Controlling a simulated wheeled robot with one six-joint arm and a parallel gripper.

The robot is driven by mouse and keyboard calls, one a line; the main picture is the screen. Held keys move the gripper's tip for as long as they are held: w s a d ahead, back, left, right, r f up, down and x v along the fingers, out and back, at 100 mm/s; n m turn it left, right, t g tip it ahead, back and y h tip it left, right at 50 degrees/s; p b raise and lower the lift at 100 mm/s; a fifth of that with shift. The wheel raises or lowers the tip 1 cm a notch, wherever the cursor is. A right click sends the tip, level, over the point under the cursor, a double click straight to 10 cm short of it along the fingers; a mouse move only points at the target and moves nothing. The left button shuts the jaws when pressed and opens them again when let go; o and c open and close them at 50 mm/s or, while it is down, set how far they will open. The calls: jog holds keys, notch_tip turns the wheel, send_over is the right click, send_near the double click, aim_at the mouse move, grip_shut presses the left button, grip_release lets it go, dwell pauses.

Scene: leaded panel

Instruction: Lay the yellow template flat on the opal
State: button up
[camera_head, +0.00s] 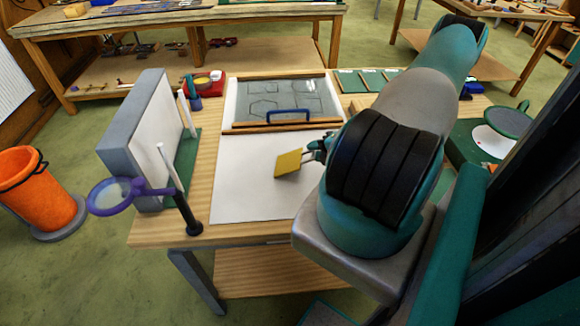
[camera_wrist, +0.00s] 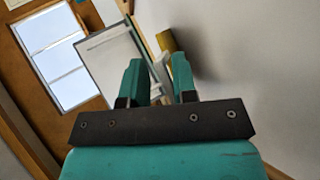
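The yellow template (camera_head: 288,163) is a small flat piece, tilted in the air above a large white sheet (camera_head: 245,185) on the table. The sheet may be the opal; no label shows. My gripper (camera_head: 318,150) is at the template's right edge, partly hidden by my arm. In the wrist view, the two teal fingers (camera_wrist: 156,78) stand apart with a pale grey piece between them. The yellow template (camera_wrist: 166,41) shows just beyond the fingertips. It appears held by that pale piece. A dark shadow lies on the white surface beside it.
A framed glass panel with dark lines (camera_head: 265,98) and a blue handle (camera_head: 288,115) lie behind the sheet. A grey upright block (camera_head: 140,130) and a purple magnifier (camera_head: 112,195) stand at the left. Green pieces (camera_head: 370,80) lie at the back right. The sheet's left part is clear.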

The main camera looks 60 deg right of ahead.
jog(key=p+v, duration=0.1)
jog(key=v, duration=0.2)
jog(key=shift+s+r, duration=0.2)
jog(key=shift+s+a+r+p, duration=0.1)
jog(key=shift+s+p, duration=0.25)
jog(key=shift+s, duration=0.05)
notch_tip(320, 180, up, 8)
jog(key=s+p, duration=0.2)
jog(key=p, duration=0.4)
jog(key=shift+s+f+p, duration=0.25)
jog(key=shift+s+p, duration=0.05)
jog(key=shift+w+a, duration=0.1)
